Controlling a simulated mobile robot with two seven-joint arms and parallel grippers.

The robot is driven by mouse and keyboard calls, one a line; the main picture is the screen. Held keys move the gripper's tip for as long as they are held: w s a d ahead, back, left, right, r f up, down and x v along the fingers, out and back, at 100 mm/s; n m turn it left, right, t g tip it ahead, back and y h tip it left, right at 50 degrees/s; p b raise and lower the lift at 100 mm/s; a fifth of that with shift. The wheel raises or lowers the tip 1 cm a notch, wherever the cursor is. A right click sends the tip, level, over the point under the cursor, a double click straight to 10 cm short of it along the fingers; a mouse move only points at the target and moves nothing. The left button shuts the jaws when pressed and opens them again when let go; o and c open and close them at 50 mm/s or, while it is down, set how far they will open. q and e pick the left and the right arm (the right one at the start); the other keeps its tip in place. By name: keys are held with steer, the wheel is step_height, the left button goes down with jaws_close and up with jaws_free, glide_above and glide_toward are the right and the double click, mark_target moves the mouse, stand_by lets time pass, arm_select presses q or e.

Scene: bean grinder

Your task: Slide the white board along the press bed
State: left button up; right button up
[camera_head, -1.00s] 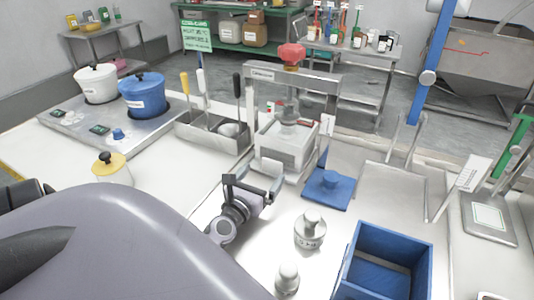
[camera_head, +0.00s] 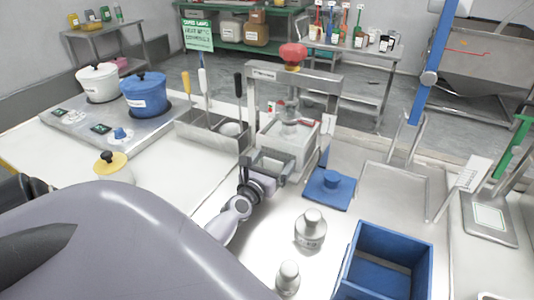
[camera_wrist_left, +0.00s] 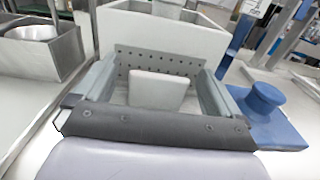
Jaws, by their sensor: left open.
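The press (camera_head: 288,78) is a grey metal frame with a red knob on top. A white box-like body (camera_head: 290,147) sits low inside the frame; its front also shows at the top of the left wrist view (camera_wrist_left: 165,30). My left gripper (camera_head: 270,158) is open right in front of that body. In the left wrist view a pale, upright block (camera_wrist_left: 158,90) stands between my open fingers (camera_wrist_left: 158,62), apart from both, before a perforated grey plate (camera_wrist_left: 160,64). I cannot tell for sure whether this block is the white board. My right gripper is not in view.
A blue plate with a round knob (camera_head: 328,186) lies just right of the gripper. A metal bin with utensils (camera_head: 215,130) stands to the left.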

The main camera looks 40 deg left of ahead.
arm_select(q)
steer(key=shift+w+a, duration=0.1)
steer(key=shift+w, duration=0.3)
steer(key=c, duration=1.6)
steer(key=shift+c, duration=0.2)
